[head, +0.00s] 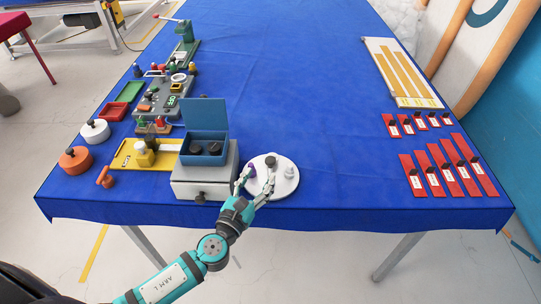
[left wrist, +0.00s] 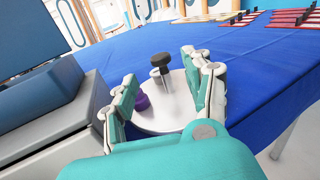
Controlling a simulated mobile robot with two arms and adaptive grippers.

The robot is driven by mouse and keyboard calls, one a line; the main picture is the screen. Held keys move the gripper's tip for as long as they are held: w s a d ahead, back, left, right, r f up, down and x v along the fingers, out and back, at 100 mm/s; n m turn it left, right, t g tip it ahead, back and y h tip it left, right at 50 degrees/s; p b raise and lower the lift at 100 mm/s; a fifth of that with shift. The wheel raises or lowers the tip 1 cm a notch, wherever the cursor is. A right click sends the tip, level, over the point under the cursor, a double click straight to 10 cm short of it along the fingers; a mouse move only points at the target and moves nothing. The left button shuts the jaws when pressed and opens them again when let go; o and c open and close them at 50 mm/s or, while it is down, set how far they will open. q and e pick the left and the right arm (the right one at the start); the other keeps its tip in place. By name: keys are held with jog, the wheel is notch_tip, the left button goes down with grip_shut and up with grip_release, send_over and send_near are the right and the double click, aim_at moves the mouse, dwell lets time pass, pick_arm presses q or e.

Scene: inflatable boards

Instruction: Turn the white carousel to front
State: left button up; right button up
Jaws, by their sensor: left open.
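The white carousel (head: 286,187) is a round disc on the blue table near its front edge, just right of a grey box. It carries a dark knob (head: 270,161), a purple piece (head: 250,170) and a pale grey piece (head: 289,171). My left gripper (head: 256,182) is open over the left front part of the disc. In the left wrist view, the dark knob (left wrist: 161,66) stands beyond and between the open fingers (left wrist: 164,78), and the purple piece (left wrist: 141,102) is beside the left finger. Contact cannot be told. My right gripper is not in view.
A grey box (head: 198,188) with a drawer and an open blue box (head: 206,149) stand left of the carousel. A yellow tray (head: 127,153) and several devices are farther left. Red labelled strips (head: 433,178) lie at the right. The table's middle is clear.

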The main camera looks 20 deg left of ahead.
aim_at(268, 165)
pick_arm(q)
jog(key=w, duration=0.5)
jog(key=w+d+p, duration=0.1)
jog(key=w, duration=0.1)
jog(key=shift+w, duration=0.4)
jog(key=shift+c, duration=0.3)
jog(key=c, duration=0.9)
jog(key=shift+f, duration=0.1)
grip_shut()
jog(key=shift+w, duration=0.1)
